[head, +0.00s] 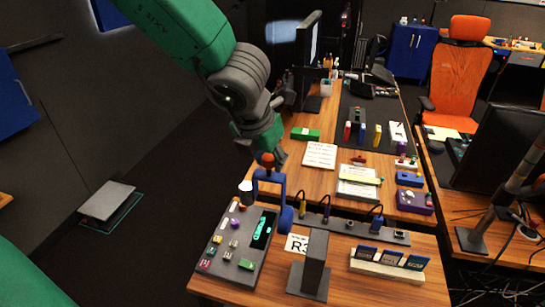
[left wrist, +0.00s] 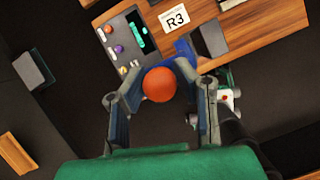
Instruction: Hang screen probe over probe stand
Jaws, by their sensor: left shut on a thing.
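My left gripper (head: 272,153) is shut on the screen probe, a blue hook-shaped bracket (head: 283,190) with an orange ball on top and a round blue end. In the left wrist view, the orange ball (left wrist: 160,84) sits between the fingers, with part of the blue bracket behind it. The probe hangs over the right edge of the grey control panel. A dark grey upright post on a flat base (head: 314,262), which looks like the probe stand, is just right of and nearer than the probe, apart from it. My right gripper is not in view.
The grey control panel (head: 226,262) with buttons and a lit display lies left of the post. Behind the post is a dark rack (head: 345,226) with several small probes. A pale holder with blue cards (head: 388,264) stands at right. An R3 label lies beside the post.

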